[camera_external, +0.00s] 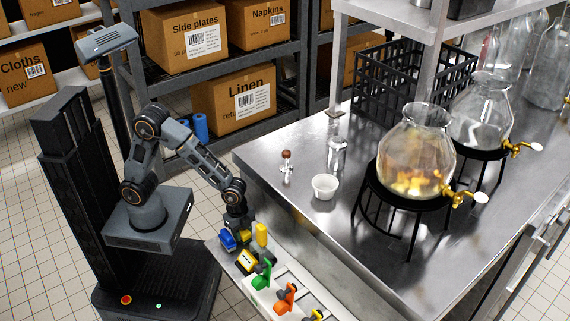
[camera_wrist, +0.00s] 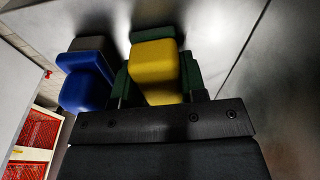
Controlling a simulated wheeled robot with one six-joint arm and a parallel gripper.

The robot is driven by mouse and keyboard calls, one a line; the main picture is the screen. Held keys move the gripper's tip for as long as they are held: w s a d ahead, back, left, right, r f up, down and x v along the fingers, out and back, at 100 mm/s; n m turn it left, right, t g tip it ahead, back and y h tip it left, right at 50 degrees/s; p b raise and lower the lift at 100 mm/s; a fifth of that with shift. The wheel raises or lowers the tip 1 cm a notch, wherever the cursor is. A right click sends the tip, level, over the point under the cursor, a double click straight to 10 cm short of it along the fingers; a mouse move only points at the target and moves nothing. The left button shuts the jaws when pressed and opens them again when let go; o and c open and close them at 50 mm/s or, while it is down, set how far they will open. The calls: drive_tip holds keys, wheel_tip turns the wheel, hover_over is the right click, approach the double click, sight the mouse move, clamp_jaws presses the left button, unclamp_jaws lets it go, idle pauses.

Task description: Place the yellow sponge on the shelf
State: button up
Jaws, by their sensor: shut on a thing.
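In the wrist view a yellow block, which looks like the yellow sponge (camera_wrist: 154,72), is between the dark green fingers of my gripper (camera_wrist: 160,80). The fingers are shut on its two sides. In the external view my gripper (camera_external: 240,225) points down at the left front corner of the steel table, by a narrow ledge. Yellow shows close to it, but I cannot tell there which piece is held. A grey steel shelf (camera_external: 394,19) stands above the table. A dark rack shelf (camera_external: 222,67) with cartons is at the back.
A blue object (camera_wrist: 85,88) is close left of the yellow one. Green (camera_external: 262,275) and orange (camera_external: 286,297) items line the ledge. A white cup (camera_external: 325,186), a glass jar (camera_external: 337,153), a black crate (camera_external: 381,105) and a glass dispenser (camera_external: 414,150) stand on the table (camera_external: 285,225).

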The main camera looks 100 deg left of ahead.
drive_tip(key=shift+f, duration=0.2)
drive_tip(key=o, duration=0.7)
drive_tip(key=shift+r, duration=0.1)
wheel_tip(320, 180, up, 12)
drive_tip(key=s+f+p, duration=0.1)
drive_tip(key=p, duration=0.2)
drive_tip(key=s+a+r+n, duration=0.1)
drive_tip(key=s+a+n, duration=0.1)
drive_tip(key=s, duration=0.2)
drive_tip(key=s+a+r+n+t, duration=0.1)
drive_tip(key=s+r+n, duration=0.1)
drive_tip(key=s, duration=0.3)
drive_tip(key=s+a+r+n+t+y, duration=0.1)
drive_tip(key=s+a+r+n, duration=0.1)
drive_tip(key=s+n, duration=0.2)
drive_tip(key=shift+s+a, duration=0.15)
drive_tip(key=shift+a, duration=0.2)
